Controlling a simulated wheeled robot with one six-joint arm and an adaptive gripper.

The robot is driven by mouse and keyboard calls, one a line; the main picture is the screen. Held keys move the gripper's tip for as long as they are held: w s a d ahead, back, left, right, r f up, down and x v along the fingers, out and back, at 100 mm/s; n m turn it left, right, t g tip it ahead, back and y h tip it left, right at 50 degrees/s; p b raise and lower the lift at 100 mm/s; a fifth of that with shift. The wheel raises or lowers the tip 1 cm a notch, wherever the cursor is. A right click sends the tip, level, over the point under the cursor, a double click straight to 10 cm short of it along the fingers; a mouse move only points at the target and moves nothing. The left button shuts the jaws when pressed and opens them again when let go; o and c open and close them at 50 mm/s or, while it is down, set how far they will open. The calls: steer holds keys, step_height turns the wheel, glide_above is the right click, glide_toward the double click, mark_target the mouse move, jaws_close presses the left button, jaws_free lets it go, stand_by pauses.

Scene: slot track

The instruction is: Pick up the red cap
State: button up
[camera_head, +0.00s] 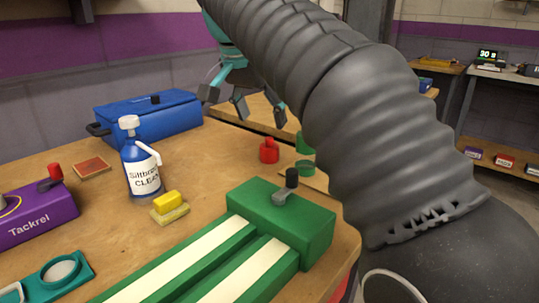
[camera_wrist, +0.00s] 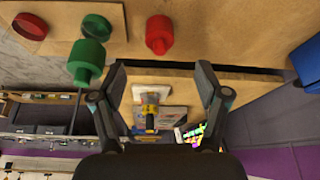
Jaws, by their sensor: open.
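The red cap (camera_head: 269,151) stands on the wooden table near its far edge, right of the middle in the head view. It also shows in the wrist view (camera_wrist: 159,36), near the top centre, beyond the fingertips. My gripper (camera_head: 262,106) hangs above the table's far side in the head view, higher than the cap and apart from it. In the wrist view my gripper (camera_wrist: 161,75) has its two fingers spread wide with nothing between them. The cap is not between the fingers.
A green cap (camera_wrist: 88,58) sits close to the red one. A green slotted track (camera_head: 317,234), a yellow sponge (camera_head: 168,202), a spray bottle (camera_head: 141,165), a blue box (camera_head: 160,120) and a purple box (camera_head: 35,218) stand on the table. Bare wood surrounds the red cap's left side.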

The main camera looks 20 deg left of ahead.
mark_target(268, 139)
steer(key=shift+b+x, duration=1)
steer(key=shift+x, duration=3)
steer(key=c, duration=0.8)
